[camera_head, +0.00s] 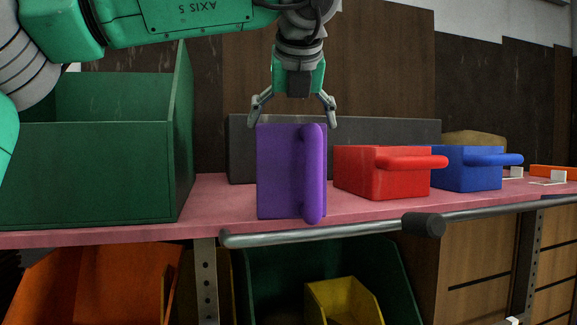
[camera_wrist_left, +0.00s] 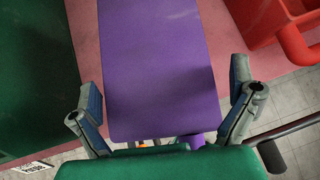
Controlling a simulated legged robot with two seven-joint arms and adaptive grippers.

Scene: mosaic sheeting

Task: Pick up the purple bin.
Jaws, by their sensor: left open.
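The purple bin (camera_head: 283,172) stands upright on the pink shelf (camera_head: 220,200) between a green bin and a red bin, with its rounded handle bar facing me. My left gripper (camera_head: 292,118) points down over its top, with the fingers spread on either side of the bin's upper edge. In the left wrist view, the purple bin (camera_wrist_left: 158,75) fills the middle and the left gripper (camera_wrist_left: 168,112) is open, one finger to each side with gaps. No contact is visible. My right gripper is not in view.
A large green bin (camera_head: 90,170) stands close on the left. A red bin (camera_head: 375,178) and a blue bin (camera_head: 468,168) stand to the right. A dark grey box (camera_head: 380,130) is behind. A metal rail (camera_head: 330,234) runs along the shelf's front edge.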

